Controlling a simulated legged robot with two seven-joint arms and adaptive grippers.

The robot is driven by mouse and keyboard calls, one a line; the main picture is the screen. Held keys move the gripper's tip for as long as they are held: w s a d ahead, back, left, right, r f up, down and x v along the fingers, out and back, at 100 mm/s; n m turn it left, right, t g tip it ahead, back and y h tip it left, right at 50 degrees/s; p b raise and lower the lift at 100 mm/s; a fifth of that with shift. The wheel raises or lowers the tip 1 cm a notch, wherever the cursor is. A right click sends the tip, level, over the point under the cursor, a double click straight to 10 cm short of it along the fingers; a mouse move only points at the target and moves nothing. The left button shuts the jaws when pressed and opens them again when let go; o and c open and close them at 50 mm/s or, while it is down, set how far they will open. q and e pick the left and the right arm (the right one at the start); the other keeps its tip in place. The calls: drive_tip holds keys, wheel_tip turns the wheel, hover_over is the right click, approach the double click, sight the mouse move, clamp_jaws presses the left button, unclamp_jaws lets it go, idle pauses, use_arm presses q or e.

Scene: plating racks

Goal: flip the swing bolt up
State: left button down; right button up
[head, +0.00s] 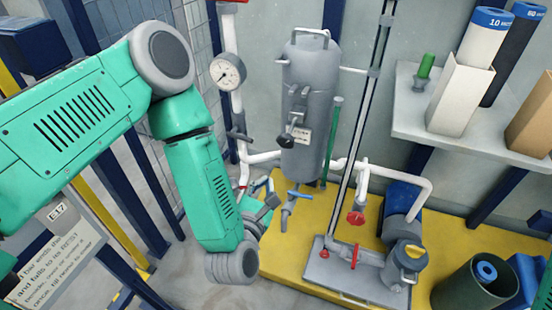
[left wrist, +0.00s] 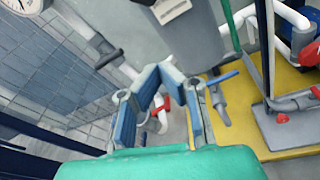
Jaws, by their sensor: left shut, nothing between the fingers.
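The swing bolt (head: 287,137) hangs on the front of the upright grey tank (head: 312,85), beside a small white label, with a dark knob at its low end. In the left wrist view the lower part of the tank (left wrist: 192,40) shows, and only a bit of dark metal beside the label at the top edge. My left gripper (head: 265,208) is below and left of the bolt, apart from it. In the left wrist view its blue-padded fingers (left wrist: 160,82) are shut and empty. My right gripper is not in view.
A pressure gauge (head: 227,72) and white pipe stand left of the tank. A blue-handled valve (head: 300,195) is under the tank. A pump with red valves stands on the yellow platform (head: 270,265). A shelf (head: 465,130) with tubes is at the right.

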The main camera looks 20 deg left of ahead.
sight(293, 125)
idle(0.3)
use_arm(q)
drive_tip(key=w+r+b, duration=0.2)
drive_tip(key=w, duration=0.7)
drive_tip(key=shift+d+r+b, duration=0.15)
drive_tip(key=shift+d+b, duration=0.15)
drive_tip(key=shift+b, duration=0.1)
drive_tip(key=shift+w+r, duration=0.1)
